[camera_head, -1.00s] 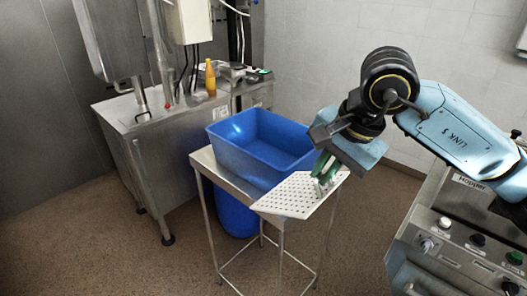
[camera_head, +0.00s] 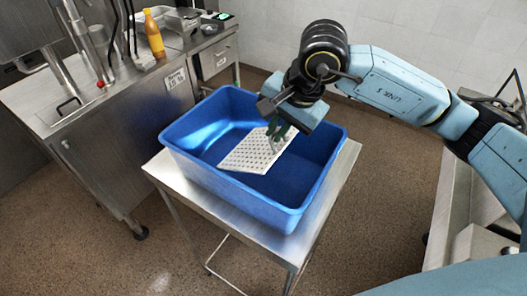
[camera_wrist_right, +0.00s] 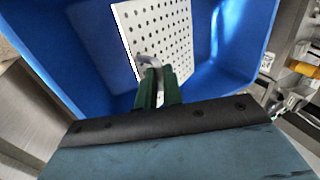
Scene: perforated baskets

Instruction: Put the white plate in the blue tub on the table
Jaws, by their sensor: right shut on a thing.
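The white plate (camera_head: 252,152) is flat and perforated, with a small metal handle on its face. It shows within the opening of the blue tub (camera_head: 185,163), tilted; I cannot tell whether it touches the tub floor. My right gripper (camera_head: 277,134) is over the tub, its green fingers shut on the plate's handle. In the right wrist view, the fingers (camera_wrist_right: 157,88) close on the handle at the lower edge of the plate (camera_wrist_right: 165,30), with blue tub walls (camera_wrist_right: 75,50) around it. My left gripper is not in view.
The tub stands on a small metal table (camera_head: 300,240), with a bare strip along its front and right. A steel cabinet (camera_head: 100,150) at the left bears an orange bottle (camera_head: 153,35) and a metal tray (camera_head: 185,20). Metal equipment (camera_head: 470,230) stands at the right.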

